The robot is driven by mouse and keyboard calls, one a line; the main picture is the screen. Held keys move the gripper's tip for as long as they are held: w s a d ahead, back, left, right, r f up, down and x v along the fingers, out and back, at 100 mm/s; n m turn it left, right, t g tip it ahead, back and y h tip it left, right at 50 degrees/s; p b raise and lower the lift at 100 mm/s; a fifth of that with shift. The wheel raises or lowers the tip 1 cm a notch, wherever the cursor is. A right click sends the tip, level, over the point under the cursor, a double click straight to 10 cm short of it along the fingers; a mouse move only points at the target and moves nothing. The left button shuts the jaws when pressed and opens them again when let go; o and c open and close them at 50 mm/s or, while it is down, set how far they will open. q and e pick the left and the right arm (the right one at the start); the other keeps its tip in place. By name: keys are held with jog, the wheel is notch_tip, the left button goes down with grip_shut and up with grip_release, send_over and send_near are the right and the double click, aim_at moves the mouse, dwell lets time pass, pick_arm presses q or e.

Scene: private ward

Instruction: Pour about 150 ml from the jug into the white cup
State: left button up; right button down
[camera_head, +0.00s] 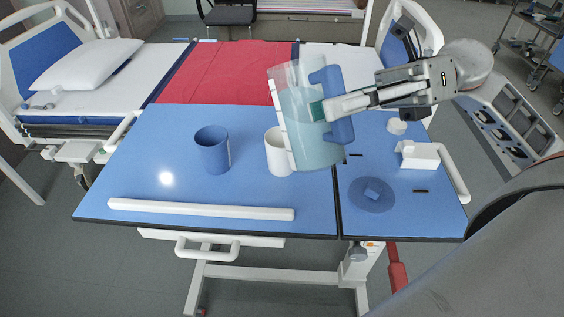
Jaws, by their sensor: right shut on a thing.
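The jug (308,140) is clear with a teal tint and has a blue handle (332,78). My right gripper (328,107) comes in from the right and is shut on the jug's handle. The jug is tilted slightly, its top leaning left. The white cup (276,155) stands upright on the blue table, just left of the jug's lower part, which hides its right side. I cannot tell whether they touch. No stream of liquid shows, and the liquid level in the jug is unclear. My left gripper is not in view.
A blue cup (212,152) stands left of the white cup. A white bar (200,209) lies along the table's (150,150) front. A round blue lid-like disc (366,204) lies on the right. A bed with a pillow (88,63) and red cover (222,72) is behind.

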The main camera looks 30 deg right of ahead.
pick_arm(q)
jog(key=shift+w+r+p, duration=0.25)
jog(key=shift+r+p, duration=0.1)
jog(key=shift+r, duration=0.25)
pick_arm(e)
jog(key=shift+w+r+m, duration=0.25)
jog(key=shift+r+m, duration=0.25)
jog(key=shift+m, duration=0.4)
jog(key=shift+w, duration=0.1)
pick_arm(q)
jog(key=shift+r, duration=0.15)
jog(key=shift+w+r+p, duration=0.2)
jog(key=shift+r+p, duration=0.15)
pick_arm(e)
jog(key=shift+w+r+m, duration=0.25)
jog(key=shift+w+m, duration=0.15)
jog(key=shift+m, duration=0.5)
dwell(0.7)
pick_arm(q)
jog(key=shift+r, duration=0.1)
pick_arm(e)
jog(key=shift+w, duration=0.1)
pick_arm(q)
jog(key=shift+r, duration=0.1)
pick_arm(e)
jog(key=shift+w+m, duration=0.2)
jog(key=shift+m, duration=0.2)
dwell(1.0)
dwell(0.8)
